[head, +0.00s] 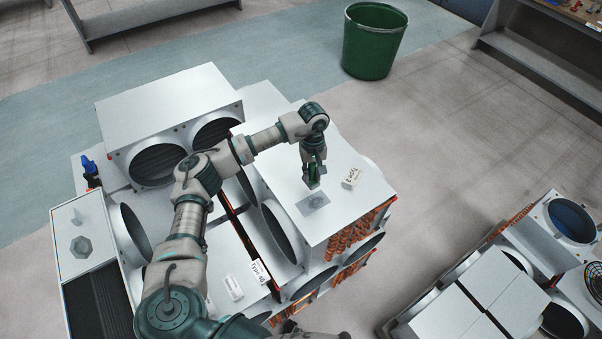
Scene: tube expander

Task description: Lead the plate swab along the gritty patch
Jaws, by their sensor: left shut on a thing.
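My left gripper (313,173) reaches over the white top panel of the large unit and points down. It is shut on a small, dark green thing, which I take to be the plate swab (314,184); the fingers hide most of it. The gritty patch (315,204) is a grey, roughly square mark on that white panel, just below the gripper in the picture. I cannot tell whether the swab touches the panel. My right gripper is not in view.
A small white block with dark marks (351,178) is on the panel, right of the gripper. Round duct openings and a label (260,272) surround the working area. A green bin (373,42) stands on the floor behind. Another white unit (500,300) is at lower right.

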